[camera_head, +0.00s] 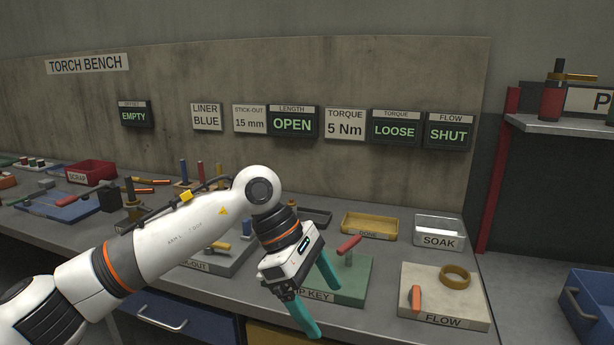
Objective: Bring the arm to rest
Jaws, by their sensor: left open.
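My left arm comes in from the left and reaches over the front of the torch bench (385,318). My left gripper (322,298) has teal fingers that stand apart, with nothing between them. It points down to the right, in front of the green tip key board (352,292), and hides part of that board and its label. My right arm and gripper do not show.
A red-handled tool (349,244) stands on the green board. The flow board (445,305) with a brass ring (455,276), the yellow tray (369,226) and the soak tray (440,232) lie to the right. A blue bin (590,305) stands at far right.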

